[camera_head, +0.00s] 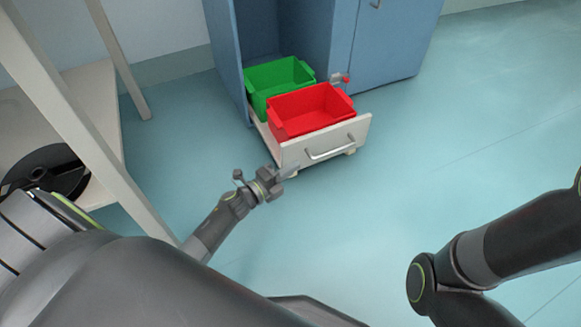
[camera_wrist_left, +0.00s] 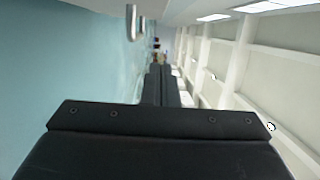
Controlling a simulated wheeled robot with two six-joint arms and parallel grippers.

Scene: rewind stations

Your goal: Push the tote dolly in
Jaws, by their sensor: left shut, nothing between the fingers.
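The tote dolly (camera_head: 353,134) is a low cream carriage with a grey bar handle (camera_head: 330,150) on its front and small wheels. It stands partly out of the blue cabinet's open bay. It carries a red tote (camera_head: 310,112) in front and a green tote (camera_head: 278,76) behind. My left gripper (camera_head: 289,171) is shut and empty, just in front of the dolly's lower left front corner; I cannot tell if it touches. Its closed fingers show in the left wrist view (camera_wrist_left: 160,88), with a grey handle loop (camera_wrist_left: 131,22) above them. My right gripper is out of view.
The blue cabinet (camera_head: 400,40) stands behind, with a closed door right of the bay. A small red and grey fitting (camera_head: 340,78) sits at the bay's right edge. A cream shelf rack (camera_head: 110,120) with a black reel (camera_head: 48,170) stands left. The floor at right is clear.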

